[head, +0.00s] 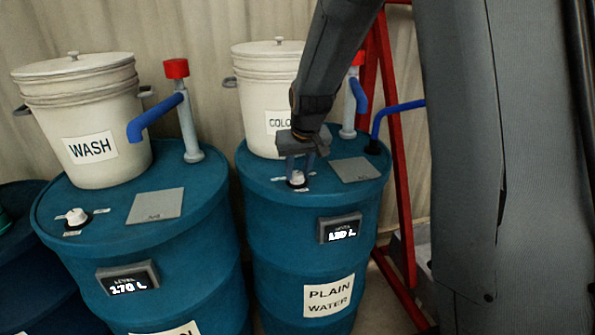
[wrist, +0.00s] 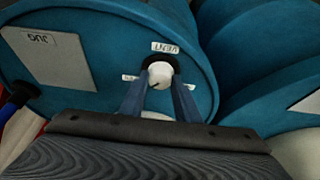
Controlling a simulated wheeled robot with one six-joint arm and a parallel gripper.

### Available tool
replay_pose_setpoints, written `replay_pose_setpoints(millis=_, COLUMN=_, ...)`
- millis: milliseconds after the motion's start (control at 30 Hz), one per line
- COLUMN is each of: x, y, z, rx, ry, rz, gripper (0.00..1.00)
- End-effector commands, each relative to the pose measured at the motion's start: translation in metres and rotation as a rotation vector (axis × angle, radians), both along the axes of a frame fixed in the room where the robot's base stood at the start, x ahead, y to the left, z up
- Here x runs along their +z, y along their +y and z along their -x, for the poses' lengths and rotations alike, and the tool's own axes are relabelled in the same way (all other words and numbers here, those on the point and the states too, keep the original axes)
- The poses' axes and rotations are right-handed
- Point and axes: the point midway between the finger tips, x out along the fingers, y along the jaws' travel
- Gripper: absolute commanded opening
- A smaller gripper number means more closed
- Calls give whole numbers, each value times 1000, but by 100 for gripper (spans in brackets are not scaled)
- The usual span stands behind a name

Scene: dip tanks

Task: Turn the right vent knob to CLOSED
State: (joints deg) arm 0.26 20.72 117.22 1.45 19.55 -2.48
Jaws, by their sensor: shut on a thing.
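The right vent knob (head: 297,178) is a small white knob on top of the right blue drum (head: 262,190), near its front left. My gripper (head: 297,177) reaches down onto it from above. In the wrist view the knob (wrist: 160,74) sits between the two blue finger tips (wrist: 158,88), and the gripper is shut on it. A VENT label (wrist: 165,47) lies beside the knob. A second small label is partly hidden by a finger, so I cannot read it. A dark line shows on the knob, but its setting is unclear.
A left drum (head: 190,245) carries its own white vent knob (head: 76,216) and a WASH bucket (head: 85,125). A second bucket (head: 262,100) and a pump with a red top (head: 358,60) stand behind my gripper. A red frame (head: 400,190) stands at right.

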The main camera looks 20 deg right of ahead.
Motion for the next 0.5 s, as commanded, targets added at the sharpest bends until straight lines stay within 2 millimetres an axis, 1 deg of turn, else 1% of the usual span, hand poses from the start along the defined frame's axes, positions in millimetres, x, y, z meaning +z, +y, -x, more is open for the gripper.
replay_pose_setpoints(millis=267, x=-2, y=-1, z=-1, rx=106, ry=0, rz=0, gripper=7)
replay_pose_setpoints(millis=500, x=-3, y=-3, z=-2, rx=275, ry=-2, rz=-2, gripper=7)
